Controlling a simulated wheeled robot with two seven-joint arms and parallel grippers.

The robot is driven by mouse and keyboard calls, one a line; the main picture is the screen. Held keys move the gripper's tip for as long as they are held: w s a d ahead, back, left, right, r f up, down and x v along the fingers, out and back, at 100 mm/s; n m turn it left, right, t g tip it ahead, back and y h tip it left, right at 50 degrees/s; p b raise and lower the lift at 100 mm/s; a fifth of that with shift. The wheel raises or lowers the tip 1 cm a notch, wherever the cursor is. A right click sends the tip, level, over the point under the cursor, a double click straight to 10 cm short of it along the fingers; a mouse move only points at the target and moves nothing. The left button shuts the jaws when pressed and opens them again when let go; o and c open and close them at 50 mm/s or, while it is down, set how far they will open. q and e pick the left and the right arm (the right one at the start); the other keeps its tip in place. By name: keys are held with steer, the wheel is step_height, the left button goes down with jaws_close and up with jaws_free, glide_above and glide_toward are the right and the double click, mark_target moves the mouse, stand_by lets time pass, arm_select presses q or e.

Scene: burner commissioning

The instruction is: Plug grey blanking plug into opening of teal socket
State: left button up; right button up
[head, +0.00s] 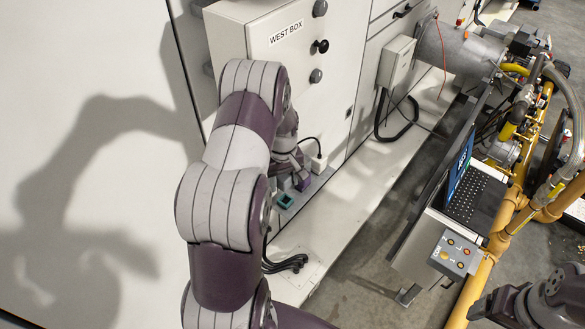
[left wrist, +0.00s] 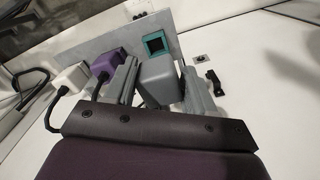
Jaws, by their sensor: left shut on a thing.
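The teal socket (left wrist: 155,44) is a square frame with a dark opening, set in a light grey plate (left wrist: 191,35). It also shows in the head view (head: 285,200), low beside the cabinet. My left gripper (head: 290,178) is near it, partly hidden behind my own arm. In the left wrist view it is shut on the grey blanking plug (left wrist: 157,84), a blocky grey piece between the two fingers. The plug appears just in front of and below the socket's opening, outside it; the exact gap cannot be told. My right gripper (head: 488,306) is at the lower right, far from the socket.
A purple plug (left wrist: 105,63) and a white plug (left wrist: 72,77) with a cable sit left of the socket in the wrist view. The West Box cabinet (head: 280,60) rises behind. A laptop (head: 470,195) and yellow pipes (head: 505,222) stand to the right.

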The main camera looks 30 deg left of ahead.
mark_target(286, 188)
arm_select(q)
steer(key=shift+w+f, duration=0.15)
steer(key=shift+w, duration=0.4)
steer(key=shift+s, duration=0.35)
step_height(286, 188, down, 4)
steer(key=b, duration=0.3)
steer(key=shift+w+d+f, duration=0.1)
steer(key=shift+w, duration=0.05)
steer(key=shift+f+b, duration=0.35)
steer(key=shift+f, duration=0.1)
arm_select(e)
steer(key=f, duration=0.3)
steer(key=shift+w+f, duration=0.3)
steer(key=shift+w, duration=0.05)
arm_select(q)
steer(key=shift+f+b, duration=0.7)
steer(key=shift+f, duration=0.45)
arm_select(e)
steer(key=shift+f, duration=0.8)
arm_select(q)
steer(key=o, duration=1.2)
steer(key=shift+o, duration=0.2)
